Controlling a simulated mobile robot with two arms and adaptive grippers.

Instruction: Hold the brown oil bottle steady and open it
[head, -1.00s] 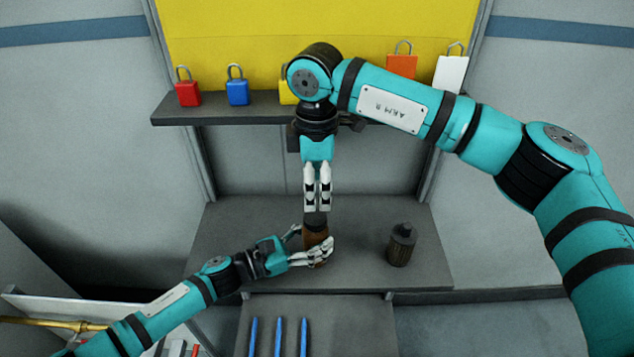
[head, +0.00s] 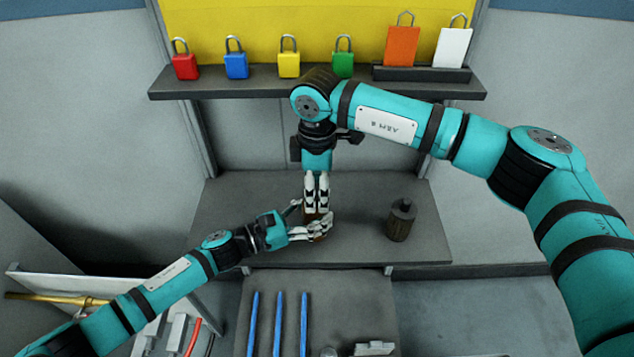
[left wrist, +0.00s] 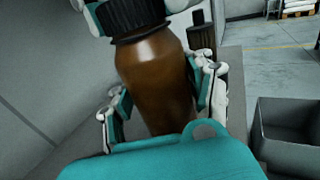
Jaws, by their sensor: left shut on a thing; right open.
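The brown oil bottle (left wrist: 155,75) stands on the grey shelf, with its black ribbed cap (left wrist: 132,14) on top in the left wrist view. My left gripper (left wrist: 165,105) is shut around the bottle's body. In the head view my left gripper (head: 316,229) comes from the left and hides much of the bottle. My right gripper (head: 316,207) points straight down over the bottle, its fingers open at the cap. The cap is mostly hidden there, and I cannot tell whether the fingers touch it.
A second dark brown bottle with a black top (head: 401,219) stands to the right on the shelf (head: 350,245). Several padlocks (head: 236,63) and upright tags (head: 401,46) stand on the upper ledge (head: 220,90). Blue rods (head: 278,322) lie below on the lower surface.

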